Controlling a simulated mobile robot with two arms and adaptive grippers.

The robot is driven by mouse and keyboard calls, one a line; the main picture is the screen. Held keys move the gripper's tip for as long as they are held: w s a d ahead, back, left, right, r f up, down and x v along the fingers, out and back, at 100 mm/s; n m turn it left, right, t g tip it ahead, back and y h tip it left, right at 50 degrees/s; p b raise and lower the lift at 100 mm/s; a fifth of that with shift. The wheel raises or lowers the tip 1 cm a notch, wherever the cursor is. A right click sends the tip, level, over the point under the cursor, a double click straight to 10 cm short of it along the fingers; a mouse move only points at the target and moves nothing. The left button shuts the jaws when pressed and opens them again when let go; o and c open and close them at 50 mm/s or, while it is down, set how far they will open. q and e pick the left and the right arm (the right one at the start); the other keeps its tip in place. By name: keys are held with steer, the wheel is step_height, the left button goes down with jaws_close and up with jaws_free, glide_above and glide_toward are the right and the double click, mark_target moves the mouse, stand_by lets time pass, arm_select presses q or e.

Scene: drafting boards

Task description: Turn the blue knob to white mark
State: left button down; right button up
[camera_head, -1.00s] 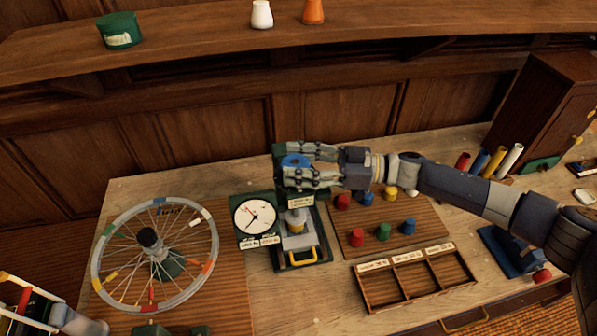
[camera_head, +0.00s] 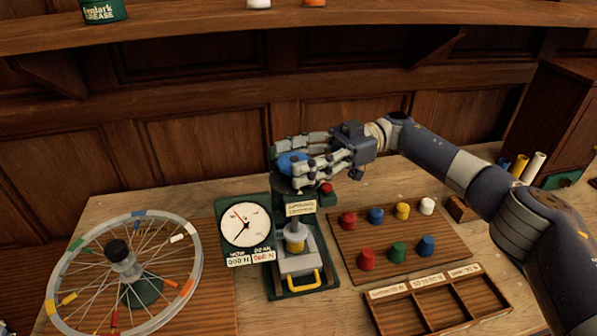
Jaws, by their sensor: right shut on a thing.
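The blue knob (camera_head: 291,163) sits on top of a dark green press (camera_head: 290,208) at the middle of the bench. My right gripper (camera_head: 293,161) comes in from the right and is shut on the knob, with its fingers on either side. The fingers hide much of the knob, and I cannot make out a white mark on it. A round white dial (camera_head: 245,226) with a dark needle and a red needle stands just left of the press.
A spoked wheel (camera_head: 190,285) lies at the left. A wooden board (camera_head: 345,243) with several coloured pegs and a compartment tray (camera_head: 399,318) are right of the press. A shelf (camera_head: 180,22) runs above, and a wooden cabinet (camera_head: 562,115) stands at the far right.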

mark_target(309, 157)
stand_by(0.3)
steer(key=o, duration=1.1)
steer(key=shift+a, duration=0.15)
steer(key=shift+c, duration=0.2)
steer(key=v, duration=0.5)
steer(key=shift+v, duration=1.25)
